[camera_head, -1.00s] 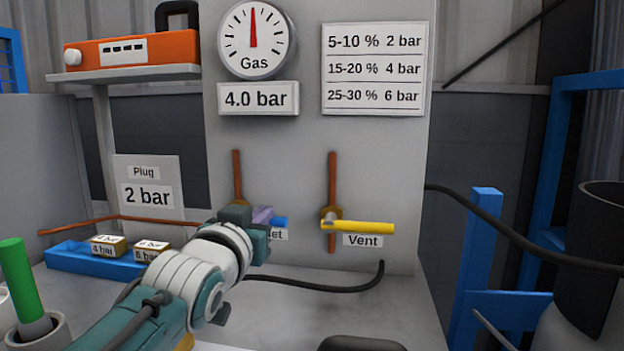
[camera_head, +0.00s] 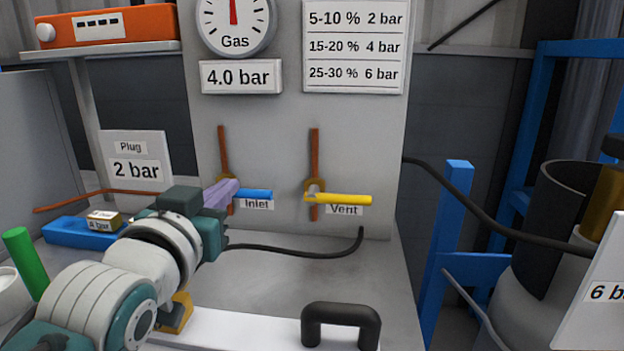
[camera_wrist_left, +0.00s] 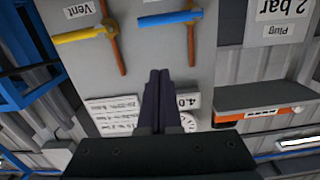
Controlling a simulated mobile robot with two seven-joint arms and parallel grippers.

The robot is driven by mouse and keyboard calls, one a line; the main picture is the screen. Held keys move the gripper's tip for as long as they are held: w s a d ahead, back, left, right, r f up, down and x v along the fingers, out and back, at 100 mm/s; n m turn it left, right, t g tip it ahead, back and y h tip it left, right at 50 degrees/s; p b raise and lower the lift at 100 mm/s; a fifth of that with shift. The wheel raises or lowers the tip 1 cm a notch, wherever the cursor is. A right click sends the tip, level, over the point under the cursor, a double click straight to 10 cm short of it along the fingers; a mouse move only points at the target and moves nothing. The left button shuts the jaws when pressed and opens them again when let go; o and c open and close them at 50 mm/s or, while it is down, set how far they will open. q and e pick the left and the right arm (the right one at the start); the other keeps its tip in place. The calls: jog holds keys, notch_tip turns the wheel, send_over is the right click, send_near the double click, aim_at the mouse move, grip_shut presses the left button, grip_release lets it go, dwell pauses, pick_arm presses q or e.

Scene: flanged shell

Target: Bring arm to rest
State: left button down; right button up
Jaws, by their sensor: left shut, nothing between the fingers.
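My left gripper (camera_head: 222,193) is shut and empty, its purple fingers pointing at the panel just left of the blue Inlet handle (camera_head: 253,195) in the head view. I cannot tell from that view whether the fingers touch the handle. In the left wrist view the closed fingers (camera_wrist_left: 160,85) are apart from the blue handle (camera_wrist_left: 168,18), which shows above them. The yellow Vent handle (camera_head: 338,199) lies horizontal to the right; it also shows in the left wrist view (camera_wrist_left: 80,35). My right gripper is not in view.
The gas gauge (camera_head: 236,22) stands above a 4.0 bar sign (camera_head: 241,77). A blue tray (camera_head: 80,234) with a labelled block and a green rod (camera_head: 25,262) lie at left. A black handle (camera_head: 341,322) is in front. A blue frame (camera_head: 450,240) and dark cylinder (camera_head: 548,230) stand right.

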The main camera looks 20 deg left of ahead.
pick_arm(q)
jog(key=shift+s+d, duration=0.2)
jog(key=shift+s, duration=0.5)
jog(key=s+d+r+m+g+h+p, duration=0.1)
jog(key=s+d+r+g+p, duration=0.25)
jog(key=s, duration=0.55)
jog(key=s+d+f+m+g+h+p, duration=0.1)
jog(key=s+d+m+g+h+p, duration=0.1)
jog(key=s+g+p, duration=0.55)
jog(key=s+d+r+m+g+h+p, duration=0.15)
jog(key=s+p, duration=0.25)
jog(key=s, duration=0.6)
notch_tip(320, 180, up, 37)
jog(key=p, duration=3.6)
jog(key=shift+w+d+g, duration=0.2)
jog(key=shift+d+g, duration=0.05)
jog(key=shift+g, duration=0.1)
jog(key=shift+f, duration=0.15)
